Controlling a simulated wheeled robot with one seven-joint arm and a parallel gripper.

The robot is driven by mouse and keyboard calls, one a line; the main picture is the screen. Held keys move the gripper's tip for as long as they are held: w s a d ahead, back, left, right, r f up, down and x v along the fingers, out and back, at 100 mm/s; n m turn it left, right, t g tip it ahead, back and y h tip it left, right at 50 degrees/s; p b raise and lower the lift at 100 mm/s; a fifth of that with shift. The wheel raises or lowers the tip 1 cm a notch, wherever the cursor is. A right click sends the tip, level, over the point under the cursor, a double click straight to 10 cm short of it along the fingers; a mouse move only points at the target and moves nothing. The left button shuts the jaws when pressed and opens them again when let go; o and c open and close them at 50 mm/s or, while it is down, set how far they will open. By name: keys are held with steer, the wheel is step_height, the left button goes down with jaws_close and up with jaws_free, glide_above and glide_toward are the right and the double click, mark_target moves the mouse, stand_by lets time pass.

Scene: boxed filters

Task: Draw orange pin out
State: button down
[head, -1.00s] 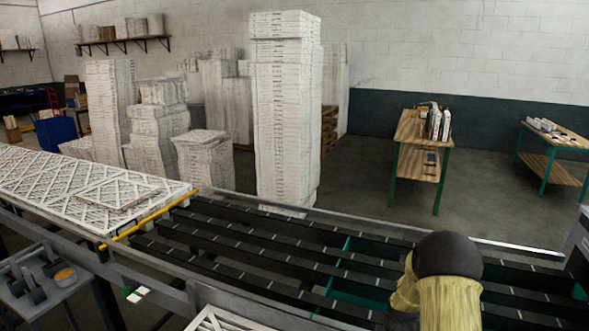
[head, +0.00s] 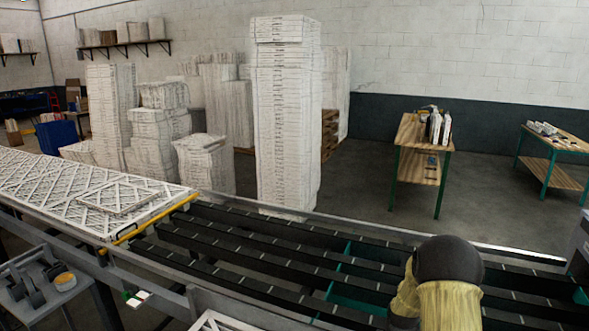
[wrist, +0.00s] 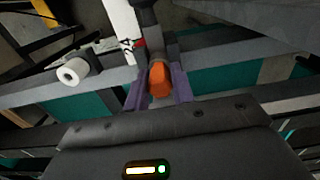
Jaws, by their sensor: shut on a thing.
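The orange pin (wrist: 159,78) shows in the wrist view as a rounded orange end between the purple fingers of my gripper (wrist: 160,88). The fingers are shut on it, one on each side. It sits by a grey rail, below a dark upright part. How deep it sits cannot be seen. In the head view my yellow and dark arm covers the lower right, and neither the pin nor the fingers show there.
A white roll-shaped part (wrist: 73,72) and a white strip (wrist: 122,25) lie near the gripper. The conveyor (head: 270,262) has dark slats with gaps. White lattice filters (head: 75,190) lie behind a yellow bar (head: 155,218). Tall filter stacks (head: 287,120) stand behind.

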steer(key=shift+r+p, duration=1.4)
steer(key=shift+r, duration=0.8)
steer(key=shift+s+d+r, duration=0.1)
steer(key=shift+r, duration=0.3)
steer(key=shift+r+p, duration=0.4)
steer(key=shift+p, duration=0.1)
steer(key=shift+r, duration=0.1)
step_height(320, 180, up, 9)
steer(key=p, duration=0.5)
steer(key=shift+p, duration=0.4)
